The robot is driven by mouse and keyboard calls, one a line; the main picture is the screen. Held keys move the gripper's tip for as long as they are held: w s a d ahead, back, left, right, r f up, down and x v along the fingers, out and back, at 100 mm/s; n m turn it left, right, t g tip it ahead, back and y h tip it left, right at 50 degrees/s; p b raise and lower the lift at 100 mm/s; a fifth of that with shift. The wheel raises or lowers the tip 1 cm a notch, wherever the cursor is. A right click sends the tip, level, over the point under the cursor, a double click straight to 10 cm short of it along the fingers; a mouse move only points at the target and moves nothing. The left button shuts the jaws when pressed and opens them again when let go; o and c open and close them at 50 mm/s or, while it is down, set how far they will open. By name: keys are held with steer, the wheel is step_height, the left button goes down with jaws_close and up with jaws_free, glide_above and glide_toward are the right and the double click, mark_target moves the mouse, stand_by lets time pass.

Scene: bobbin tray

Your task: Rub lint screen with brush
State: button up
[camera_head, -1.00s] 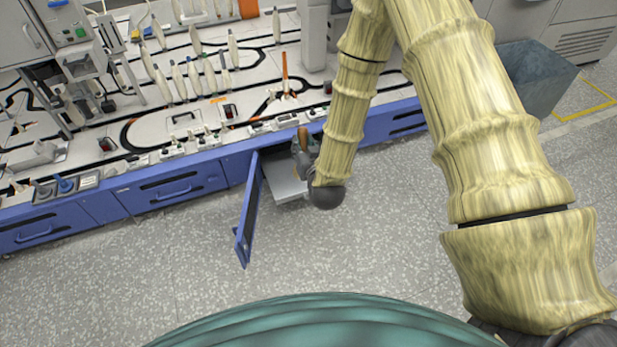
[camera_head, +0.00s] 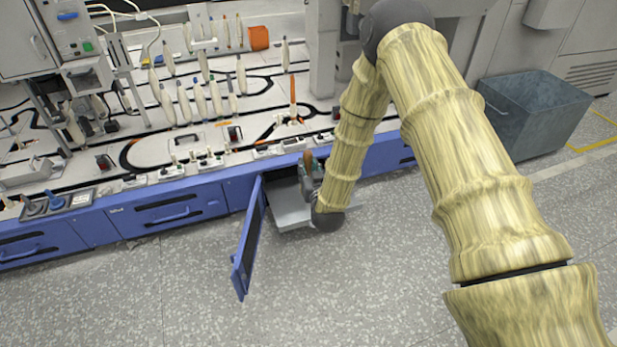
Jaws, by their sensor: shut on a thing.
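My gripper (camera_head: 312,180) is at the open compartment under the bench, small in view and partly hidden by my arm. It is shut on a brown-handled thing, seemingly the brush (camera_head: 307,159), whose upper end shows above the fingers. I cannot make out its bristles. A flat light-grey panel or drawer (camera_head: 291,211) sticks out of the compartment just left of and below my gripper. It may hold the lint screen, but I cannot tell. Whether the brush touches it is hidden.
A blue door (camera_head: 248,241) stands swung open to the left of the compartment. The white bench top (camera_head: 150,150) above carries several bobbins, switches and black tracks. A grey bin (camera_head: 533,115) stands at the right. The speckled floor in front is clear.

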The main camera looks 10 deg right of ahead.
steer(key=w+d+f+t+b, duration=0.1)
steer(key=w+f+b, duration=0.4)
steer(key=f+b, duration=0.2)
steer(key=w+d+f+n+b, duration=0.1)
steer(key=w+f+b, duration=0.3)
steer(key=f+b, duration=0.3)
steer(key=shift+w+d+f+t, duration=0.2)
steer(key=shift+w+f+t, duration=0.2)
steer(key=shift+f, duration=0.35)
steer(key=shift+a+r+p, duration=0.1)
steer(key=shift+r+p, duration=0.2)
steer(key=shift+p, duration=0.15)
steer(key=shift+r+p, duration=0.15)
steer(key=shift+p, duration=0.15)
